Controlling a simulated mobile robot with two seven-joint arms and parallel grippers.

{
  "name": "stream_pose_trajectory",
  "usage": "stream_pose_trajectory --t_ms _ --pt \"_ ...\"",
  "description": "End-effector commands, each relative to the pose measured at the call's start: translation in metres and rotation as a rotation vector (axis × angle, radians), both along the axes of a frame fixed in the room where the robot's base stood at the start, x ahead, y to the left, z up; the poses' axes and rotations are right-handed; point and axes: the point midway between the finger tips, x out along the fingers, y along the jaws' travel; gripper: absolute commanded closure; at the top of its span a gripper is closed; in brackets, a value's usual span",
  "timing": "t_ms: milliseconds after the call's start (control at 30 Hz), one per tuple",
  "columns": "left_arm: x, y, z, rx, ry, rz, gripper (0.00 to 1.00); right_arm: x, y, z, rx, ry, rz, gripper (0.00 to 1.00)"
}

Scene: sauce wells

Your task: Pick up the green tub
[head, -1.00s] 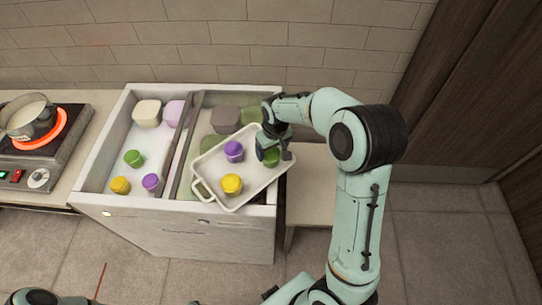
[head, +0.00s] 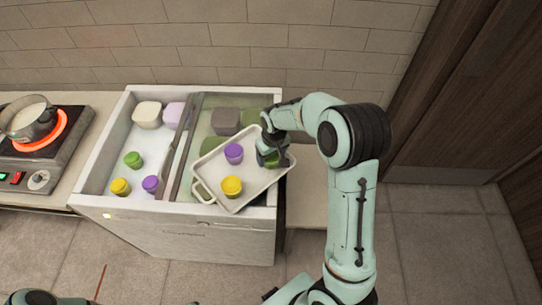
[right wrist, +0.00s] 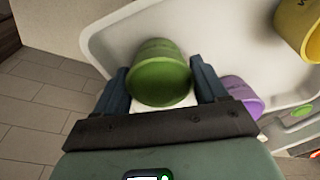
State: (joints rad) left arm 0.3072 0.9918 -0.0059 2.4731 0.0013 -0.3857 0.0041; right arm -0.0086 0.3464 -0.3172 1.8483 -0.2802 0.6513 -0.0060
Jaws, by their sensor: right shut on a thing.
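The green tub (right wrist: 160,72) is between the two fingers of my right gripper (right wrist: 160,66) in the right wrist view. The fingers are shut on its sides. In the head view the right gripper (head: 273,155) is over the right end of the white tray (head: 214,167), and the green tub (head: 270,161) is largely hidden by it. I cannot tell whether the tub still touches the tray. A second green tub (head: 133,159) stands in the left well of the white chest. My left gripper is not in view.
A purple tub (head: 233,153) and a yellow tub (head: 231,186) stand in the tray, which lies across the right side of the chest (head: 180,235). The left well holds several more tubs. A pot (head: 30,117) sits on a glowing burner at the left.

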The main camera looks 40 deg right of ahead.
Motion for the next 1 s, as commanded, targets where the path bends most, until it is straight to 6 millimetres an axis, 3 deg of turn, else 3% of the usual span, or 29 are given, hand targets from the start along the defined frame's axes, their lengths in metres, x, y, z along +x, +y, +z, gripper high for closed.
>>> stream_pose_trajectory --t_ms 267,700,1000 --pt "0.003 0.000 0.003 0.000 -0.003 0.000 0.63 0.002 0.000 0.037 0.000 -0.008 -0.001 0.60" --pt "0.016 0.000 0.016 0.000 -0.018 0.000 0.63 0.002 0.000 0.154 -0.001 -0.008 0.000 0.60" --pt "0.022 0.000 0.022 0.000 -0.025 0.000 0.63 0.001 0.000 0.194 0.000 -0.003 0.000 0.60"
